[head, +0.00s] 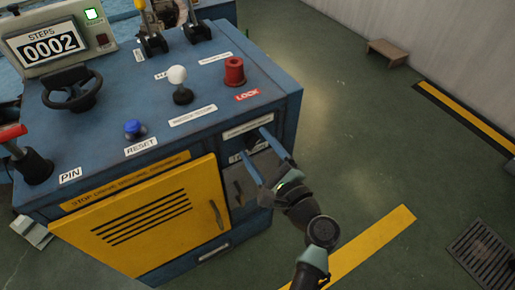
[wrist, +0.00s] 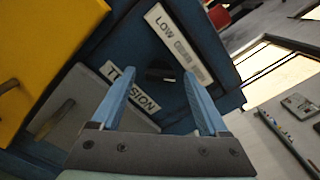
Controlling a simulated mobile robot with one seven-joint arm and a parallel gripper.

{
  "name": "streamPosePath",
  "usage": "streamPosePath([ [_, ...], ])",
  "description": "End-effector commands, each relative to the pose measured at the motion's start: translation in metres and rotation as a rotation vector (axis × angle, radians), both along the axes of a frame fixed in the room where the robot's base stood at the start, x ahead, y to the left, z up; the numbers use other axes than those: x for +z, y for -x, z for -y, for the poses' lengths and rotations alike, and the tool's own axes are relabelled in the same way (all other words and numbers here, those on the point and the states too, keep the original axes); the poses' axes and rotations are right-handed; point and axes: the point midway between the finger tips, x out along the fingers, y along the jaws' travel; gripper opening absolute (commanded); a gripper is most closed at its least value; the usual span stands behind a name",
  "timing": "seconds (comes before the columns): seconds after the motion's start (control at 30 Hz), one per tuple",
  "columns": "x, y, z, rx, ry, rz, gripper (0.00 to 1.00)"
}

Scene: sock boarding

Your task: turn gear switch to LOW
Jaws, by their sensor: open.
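The gear switch (wrist: 160,75) is a small dark knob on the blue side panel of the cabinet, below a white label (wrist: 180,45) reading LOW with further blurred words. Its setting cannot be made out. In the wrist view my gripper (wrist: 158,73) is open, with one blue finger to each side of the knob as seen; whether they touch it I cannot tell. In the head view my gripper (head: 256,145) reaches the cabinet's right side under the white label (head: 248,127), and its fingers partly hide the switch.
A grey drawer or door with a handle (wrist: 50,118) and a TENSION label (wrist: 138,98) sit beside the switch. A yellow vented door (head: 150,215) is to the left. A red LOCK knob (head: 234,72) stands on top.

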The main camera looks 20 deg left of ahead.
Motion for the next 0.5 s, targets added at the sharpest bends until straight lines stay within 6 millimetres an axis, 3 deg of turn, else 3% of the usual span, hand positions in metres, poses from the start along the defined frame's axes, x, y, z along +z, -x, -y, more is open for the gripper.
streamPosePath([
  [0.27,0.0004,-0.0012,-0.0016,0.0,0.0,0.0,0.78],
  [0.5,0.0003,-0.0009,-0.0014,0.0,0.0,0.0,0.36],
])
